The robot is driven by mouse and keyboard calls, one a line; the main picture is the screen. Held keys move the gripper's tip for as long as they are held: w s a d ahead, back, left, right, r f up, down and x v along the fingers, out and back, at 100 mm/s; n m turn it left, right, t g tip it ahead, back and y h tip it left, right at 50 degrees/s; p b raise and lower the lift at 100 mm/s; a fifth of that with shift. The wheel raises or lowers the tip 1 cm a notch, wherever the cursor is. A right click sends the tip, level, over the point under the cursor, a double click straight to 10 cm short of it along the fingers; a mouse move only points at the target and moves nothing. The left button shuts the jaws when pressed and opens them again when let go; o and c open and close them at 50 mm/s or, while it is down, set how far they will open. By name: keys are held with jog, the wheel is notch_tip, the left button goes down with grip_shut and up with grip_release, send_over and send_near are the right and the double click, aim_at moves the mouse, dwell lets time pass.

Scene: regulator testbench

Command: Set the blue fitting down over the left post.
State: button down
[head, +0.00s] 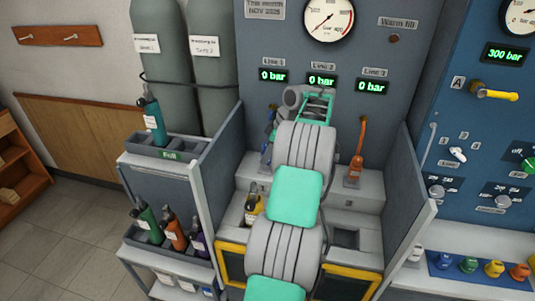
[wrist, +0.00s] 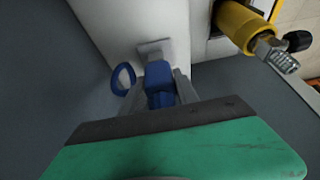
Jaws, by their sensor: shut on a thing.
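The blue fitting (wrist: 160,84) is in the middle of the wrist view, with a blue ring (wrist: 122,78) beside it on the left. My gripper (wrist: 158,94) is shut on it, one grey finger on each side. In the head view a blue part of the fitting (head: 266,157) shows just left of my arm, at the left of the upper step.
A yellow cylinder (head: 253,204) stands on the lower step; its valve (wrist: 278,55) shows in the wrist view. An orange fitting (head: 356,160) stands on the right. Grey side walls (head: 215,160) bound the bench. A square opening (head: 345,238) is empty.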

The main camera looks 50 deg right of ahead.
jog(key=shift+f, duration=0.2)
jog(key=c, duration=0.8)
grip_release()
jog(key=shift+c, duration=0.2)
jog(key=p+v, duration=0.4)
jog(key=v, duration=0.3)
jog(key=shift+s+r, duration=0.2)
jog(key=shift+r, duration=0.15)
